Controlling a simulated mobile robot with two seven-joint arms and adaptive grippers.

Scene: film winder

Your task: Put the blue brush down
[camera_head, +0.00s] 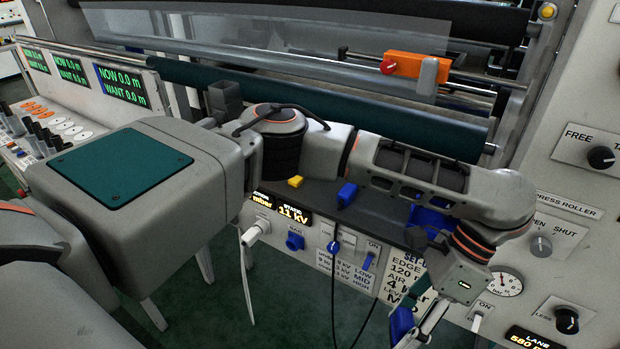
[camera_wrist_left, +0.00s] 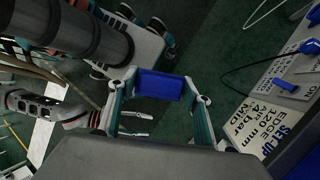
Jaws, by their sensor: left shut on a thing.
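My left gripper (camera_wrist_left: 160,92) is shut on the blue brush (camera_wrist_left: 160,86), whose blue block spans the gap between the two fingers in the left wrist view. In the head view my left arm reaches across to the right, and the left gripper is low at the right, partly cut off by the bottom edge. A blue part of the brush (camera_head: 402,323) shows beside it there. The brush is held above the floor, in front of the machine panel. My right gripper (camera_wrist_left: 134,124) seems to show beyond the left finger in the left wrist view, its thin fingers apart and empty.
A blue item (camera_head: 430,217) is partly hidden behind my arm. Below are a set-up card (camera_head: 405,270), switches and hanging cables.

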